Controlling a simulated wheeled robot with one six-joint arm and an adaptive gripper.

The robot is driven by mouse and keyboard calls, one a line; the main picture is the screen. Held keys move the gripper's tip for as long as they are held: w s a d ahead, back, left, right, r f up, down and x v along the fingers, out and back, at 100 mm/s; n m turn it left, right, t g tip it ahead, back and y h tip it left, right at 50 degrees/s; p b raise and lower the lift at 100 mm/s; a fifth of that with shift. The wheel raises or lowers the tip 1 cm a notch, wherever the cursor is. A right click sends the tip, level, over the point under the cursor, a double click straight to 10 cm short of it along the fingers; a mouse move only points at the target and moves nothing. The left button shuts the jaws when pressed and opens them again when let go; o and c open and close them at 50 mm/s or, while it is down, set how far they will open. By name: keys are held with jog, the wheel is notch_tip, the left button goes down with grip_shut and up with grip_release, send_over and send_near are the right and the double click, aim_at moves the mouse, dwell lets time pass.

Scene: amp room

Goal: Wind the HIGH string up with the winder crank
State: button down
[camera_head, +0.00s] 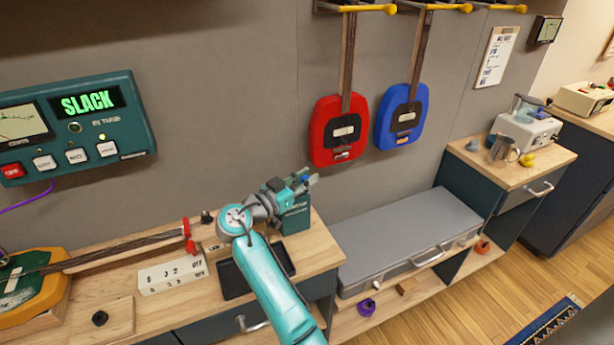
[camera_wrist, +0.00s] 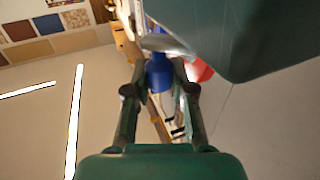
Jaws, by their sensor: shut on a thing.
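My gripper (camera_head: 306,181) is just above a small teal box (camera_head: 293,217) on the bench's right part. It is shut on a small blue piece (camera_wrist: 159,73), apparently the winder crank's grip; the rest of the crank is hard to make out. The teal box fills the upper right of the wrist view (camera_wrist: 245,35). The guitar (camera_head: 30,285) lies on the bench at the left, its neck (camera_head: 120,246) reaching to a red piece (camera_head: 188,236) at its right end. The individual strings are too small to tell apart. The tuner (camera_head: 75,127) shows SLACK in green.
Red (camera_head: 338,132) and blue (camera_head: 402,118) guitars hang on the wall. A grey case (camera_head: 405,240) lies to the right.

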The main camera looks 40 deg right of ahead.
jog(key=shift+s+a+m+g, duration=0.1)
jog(key=shift+a+m+g, duration=0.2)
jog(key=shift+m+g, duration=0.75)
jog(key=shift+g, duration=0.35)
jog(key=c, duration=1)
grip_release()
jog(key=shift+o, duration=0.2)
jog(key=shift+a, duration=0.15)
jog(key=a, duration=1.1)
jog(key=shift+w+a, duration=0.4)
